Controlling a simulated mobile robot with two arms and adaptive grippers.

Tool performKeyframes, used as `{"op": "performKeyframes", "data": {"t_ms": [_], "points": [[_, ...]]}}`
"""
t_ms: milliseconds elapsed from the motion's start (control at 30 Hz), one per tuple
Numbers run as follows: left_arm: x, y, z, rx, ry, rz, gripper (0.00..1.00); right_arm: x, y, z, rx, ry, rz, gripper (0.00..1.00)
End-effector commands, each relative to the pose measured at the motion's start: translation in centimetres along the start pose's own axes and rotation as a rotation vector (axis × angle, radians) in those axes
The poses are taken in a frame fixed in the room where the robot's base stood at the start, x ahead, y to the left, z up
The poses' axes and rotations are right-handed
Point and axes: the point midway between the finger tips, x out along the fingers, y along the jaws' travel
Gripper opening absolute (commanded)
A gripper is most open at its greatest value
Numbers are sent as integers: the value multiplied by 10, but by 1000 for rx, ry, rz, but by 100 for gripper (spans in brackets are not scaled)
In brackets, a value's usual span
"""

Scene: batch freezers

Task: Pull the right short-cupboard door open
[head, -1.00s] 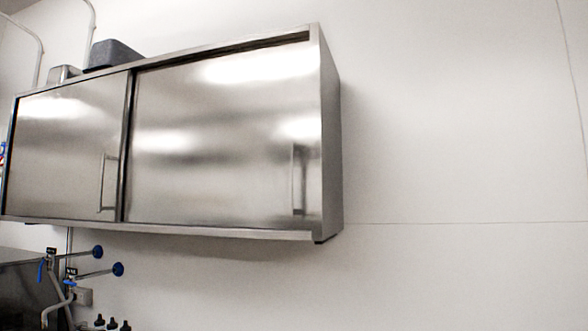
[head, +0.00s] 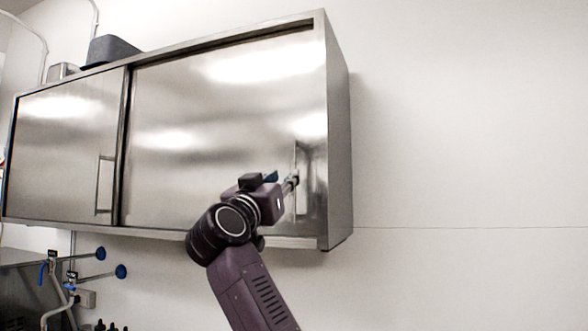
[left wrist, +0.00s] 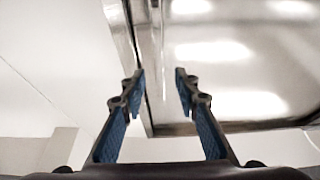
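The stainless wall cupboard has a wide right door (head: 200,130) that looks shut. Its upright bar handle (head: 297,155) is near the door's right edge. My left gripper (head: 293,181) is raised at the lower part of this handle, partly hidden by its own wrist. In the left wrist view the two blue-padded fingers (left wrist: 160,82) are apart. A thin bar that looks like the handle (left wrist: 163,50) runs up between and beyond the fingertips. I cannot tell whether it lies between the pads. My right gripper is not in view.
The cupboard's left door (head: 65,150) has its own handle (head: 104,185). A dark bin (head: 110,48) stands on top of the cupboard. Taps with blue knobs (head: 121,271) are below left. The wall to the right is clear.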

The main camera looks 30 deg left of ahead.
Motion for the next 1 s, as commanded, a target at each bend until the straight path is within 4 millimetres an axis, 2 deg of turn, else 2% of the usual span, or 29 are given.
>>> {"op": "performKeyframes", "data": {"t_ms": [33, 300, 500, 867, 1000], "points": [[8, 0, -4, -2, -2, 1, 29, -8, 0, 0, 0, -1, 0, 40], [49, 2, -4, -3, -4, 3, 29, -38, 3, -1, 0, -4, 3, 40], [67, 1, -2, -2, -2, 2, 29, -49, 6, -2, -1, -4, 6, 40], [71, 1, 1, 0, 0, 0, 29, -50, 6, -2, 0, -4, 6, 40], [71, 1, 0, 0, 0, 0, 16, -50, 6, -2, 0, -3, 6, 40]]}}
